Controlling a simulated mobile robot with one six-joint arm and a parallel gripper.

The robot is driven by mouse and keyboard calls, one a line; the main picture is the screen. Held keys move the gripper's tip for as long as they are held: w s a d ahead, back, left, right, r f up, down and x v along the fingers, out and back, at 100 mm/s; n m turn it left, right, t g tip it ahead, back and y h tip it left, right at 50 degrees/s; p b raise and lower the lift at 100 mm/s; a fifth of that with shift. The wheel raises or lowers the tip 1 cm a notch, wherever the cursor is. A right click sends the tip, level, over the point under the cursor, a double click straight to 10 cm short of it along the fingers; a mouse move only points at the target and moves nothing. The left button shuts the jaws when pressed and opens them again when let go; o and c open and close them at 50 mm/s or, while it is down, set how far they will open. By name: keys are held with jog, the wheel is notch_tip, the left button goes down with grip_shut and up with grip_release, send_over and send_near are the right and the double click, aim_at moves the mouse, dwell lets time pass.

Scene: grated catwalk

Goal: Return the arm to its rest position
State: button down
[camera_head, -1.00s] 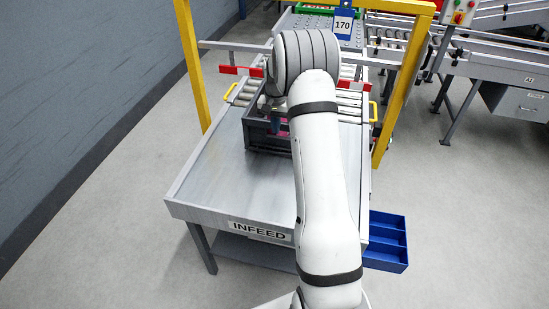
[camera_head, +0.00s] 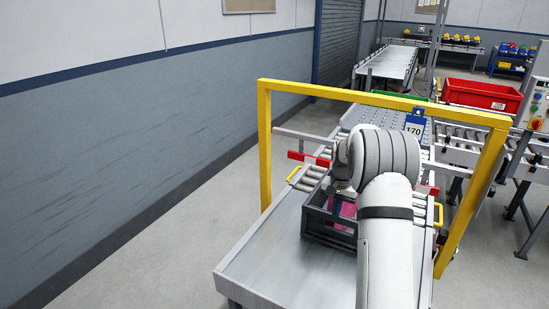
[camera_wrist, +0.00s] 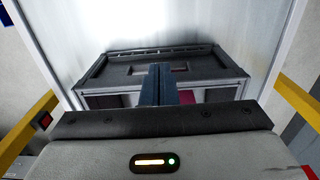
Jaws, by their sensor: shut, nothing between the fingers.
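My white arm (camera_head: 385,230) reaches forward over the infeed table in the head view, its thick wrist joint above a dark grey crate (camera_head: 318,222). In the wrist view my gripper (camera_wrist: 158,72) points at the crate (camera_wrist: 205,64), and its two dark fingers are together with nothing between them. The fingers overlap the crate in the picture; I cannot tell how far above it they are. A pink item (camera_head: 348,209) shows inside the crate. Much of the gripper is hidden behind the arm in the head view.
A yellow frame (camera_head: 265,150) spans the infeed table (camera_head: 262,262) close around the arm. Rollers and a blue 170 sign (camera_head: 414,126) lie beyond. A red bin (camera_head: 482,95) stands on the conveyor at right. The floor on the left is clear.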

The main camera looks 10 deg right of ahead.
jog(key=s+a+r+n+t, duration=0.1)
jog(key=s+a+r+n, duration=0.1)
jog(key=s+a+r, duration=0.45)
jog(key=s+a+r+n+t, duration=0.1)
jog(key=s+a+r, duration=0.2)
jog(key=s+r, duration=0.55)
jog(key=s+a+n, duration=0.2)
jog(key=s, duration=0.8)
jog(key=s+a+n+t, duration=0.1)
jog(key=s+a+n, duration=0.1)
jog(key=s, duration=0.9)
jog(key=shift+a, duration=0.85)
jog(key=shift+s+r, duration=0.1)
jog(key=shift+s, duration=0.05)
